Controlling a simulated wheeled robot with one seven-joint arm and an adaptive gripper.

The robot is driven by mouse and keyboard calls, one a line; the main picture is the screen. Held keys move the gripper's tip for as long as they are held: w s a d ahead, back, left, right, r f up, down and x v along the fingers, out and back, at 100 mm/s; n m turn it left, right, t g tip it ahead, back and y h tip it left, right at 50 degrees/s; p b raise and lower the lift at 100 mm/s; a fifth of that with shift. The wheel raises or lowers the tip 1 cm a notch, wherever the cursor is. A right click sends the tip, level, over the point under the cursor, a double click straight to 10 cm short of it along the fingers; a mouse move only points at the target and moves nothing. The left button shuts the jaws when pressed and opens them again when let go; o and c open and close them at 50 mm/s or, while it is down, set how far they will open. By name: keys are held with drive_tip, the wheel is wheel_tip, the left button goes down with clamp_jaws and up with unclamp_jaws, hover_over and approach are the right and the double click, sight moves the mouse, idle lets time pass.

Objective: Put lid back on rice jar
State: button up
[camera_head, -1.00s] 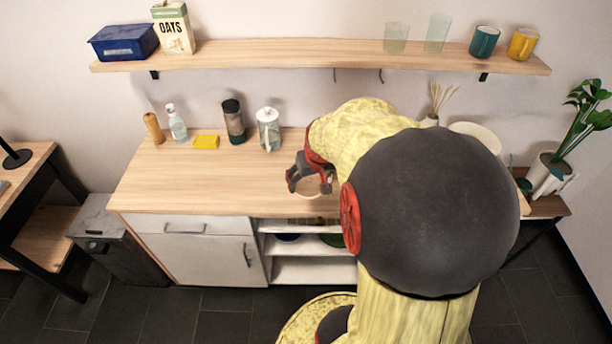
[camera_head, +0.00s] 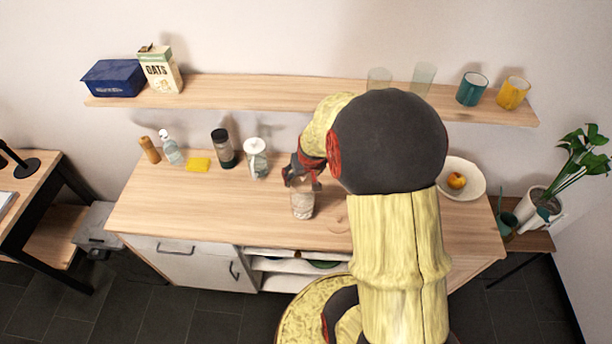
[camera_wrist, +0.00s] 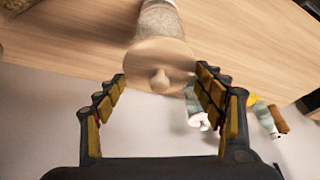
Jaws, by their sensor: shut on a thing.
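The rice jar (camera_head: 302,206) is a clear jar with pale contents, standing upright near the middle of the counter. It also shows in the wrist view (camera_wrist: 160,22), beyond the lid. The lid (camera_wrist: 145,57) is a round, light wooden disc with a small knob facing the wrist camera. In the head view my gripper (camera_head: 303,181) is right above the jar's mouth. The lid covers the jar's mouth in the wrist view; I cannot tell whether it touches the rim.
On the counter (camera_head: 160,212), a white-lidded canister (camera_head: 256,158), a dark-capped jar (camera_head: 223,149), a yellow sponge (camera_head: 198,164) and bottles stand left of the jar. A white bowl (camera_head: 476,180) with fruit is at right. A shelf (camera_head: 300,97) runs above. The left front counter is clear.

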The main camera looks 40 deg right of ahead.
drive_tip(key=shift+w+d+r, duration=0.15)
drive_tip(key=shift+w+r, duration=0.05)
drive_tip(key=shift+w, duration=0.1)
drive_tip(key=shift+f+b, duration=1.25)
drive_tip(key=shift+f, duration=0.75)
drive_tip(key=shift+f+b, duration=0.95)
drive_tip(key=shift+f, duration=0.2)
drive_tip(key=shift+f+b, duration=0.15)
drive_tip(key=shift+b, duration=0.6)
idle(0.4)
drive_tip(key=o, duration=1.1)
drive_tip(key=o, duration=0.4)
